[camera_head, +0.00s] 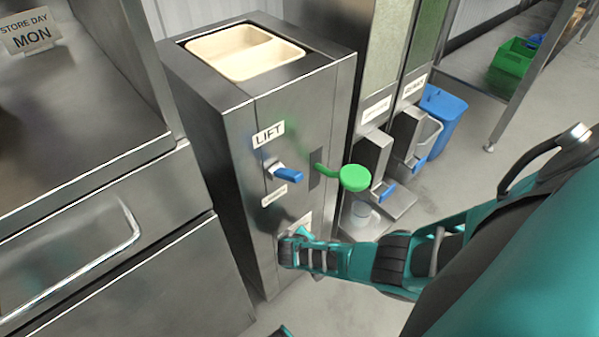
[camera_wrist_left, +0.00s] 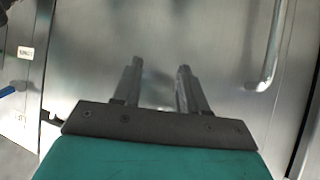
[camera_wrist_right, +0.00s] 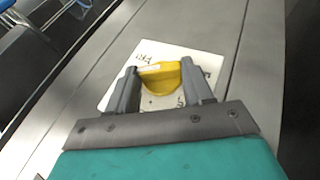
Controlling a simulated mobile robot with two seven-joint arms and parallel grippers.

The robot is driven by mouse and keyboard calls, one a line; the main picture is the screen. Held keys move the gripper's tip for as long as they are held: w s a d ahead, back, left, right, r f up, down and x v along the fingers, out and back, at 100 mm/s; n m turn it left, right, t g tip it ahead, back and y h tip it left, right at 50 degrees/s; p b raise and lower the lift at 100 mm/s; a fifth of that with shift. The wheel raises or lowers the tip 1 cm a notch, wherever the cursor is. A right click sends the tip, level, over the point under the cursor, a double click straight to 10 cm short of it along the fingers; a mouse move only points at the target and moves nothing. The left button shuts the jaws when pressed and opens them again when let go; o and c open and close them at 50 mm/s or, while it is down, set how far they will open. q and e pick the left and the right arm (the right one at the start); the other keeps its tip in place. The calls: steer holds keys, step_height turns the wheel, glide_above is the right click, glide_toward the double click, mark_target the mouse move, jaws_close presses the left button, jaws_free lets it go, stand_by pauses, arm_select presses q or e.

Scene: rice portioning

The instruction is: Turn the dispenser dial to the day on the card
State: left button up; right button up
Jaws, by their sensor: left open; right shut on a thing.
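A card (camera_head: 32,35) at the upper left of the head view reads "STORE DAY MON". The dispenser dial is a yellow knob (camera_wrist_right: 160,76) on a white plate (camera_wrist_right: 192,57) with day lettering; "FRI" shows at its top left, and other letters are partly hidden. My right gripper (camera_wrist_right: 160,82) is shut on the yellow knob, one finger on each side. In the head view the right gripper (camera_head: 290,243) is low at the steel dispenser front (camera_head: 248,185) and hides the knob. My left gripper (camera_wrist_left: 157,72) is open and empty before a steel front.
A blue lever (camera_head: 288,174) under a "LIFT" sign and a green paddle (camera_head: 354,178) stick out above my right gripper. A drawer handle (camera_head: 125,235) is at left. A blue bin (camera_head: 443,115) stands behind.

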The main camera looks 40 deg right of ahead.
arm_select(q)
steer(key=b, duration=0.2)
steer(key=w+d+f+b, duration=0.1)
steer(key=shift+d+f+h+b, duration=0.15)
steer(key=shift+d+h+b, duration=0.15)
steer(key=shift+b, duration=0.05)
arm_select(e)
steer(key=h, duration=0.3)
steer(key=n+h, duration=0.1)
steer(key=shift+a+f+t, duration=0.3)
steer(key=shift+a+t, duration=0.05)
steer(key=shift+t, duration=0.05)
steer(key=shift+s+h, duration=0.1)
steer(key=shift+h, duration=0.4)
steer(key=o, duration=1)
arm_select(q)
steer(key=shift+s+f, duration=0.1)
arm_select(e)
steer(key=shift+o, duration=0.2)
arm_select(q)
steer(key=shift+s+a, duration=0.1)
steer(key=shift+a, duration=0.05)
